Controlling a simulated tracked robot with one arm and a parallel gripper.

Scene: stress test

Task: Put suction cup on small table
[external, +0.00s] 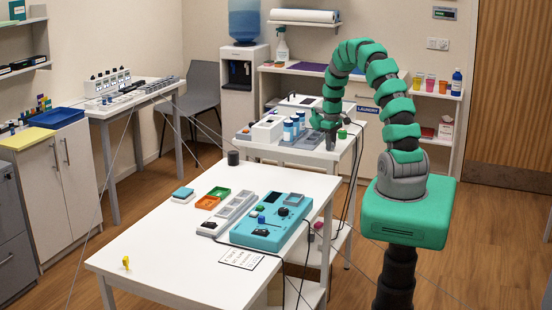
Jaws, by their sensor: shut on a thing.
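My gripper (330,142) is low over the right part of a smaller white table (306,155) in the middle distance. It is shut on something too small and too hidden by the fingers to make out. I cannot tell whether it touches the tabletop. I cannot clearly identify a suction cup. A small dark cylinder (233,158) stands by the near left side of the smaller table. A small green item (342,134) is just right of the gripper.
Blue-and-white bottles (290,130) and a white device (267,130) stand left of the gripper. The large front table (170,270) holds a teal device (270,222), a grey strip (228,212) and small trays (208,202). Its front left is mostly clear. Thin cables cross the room.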

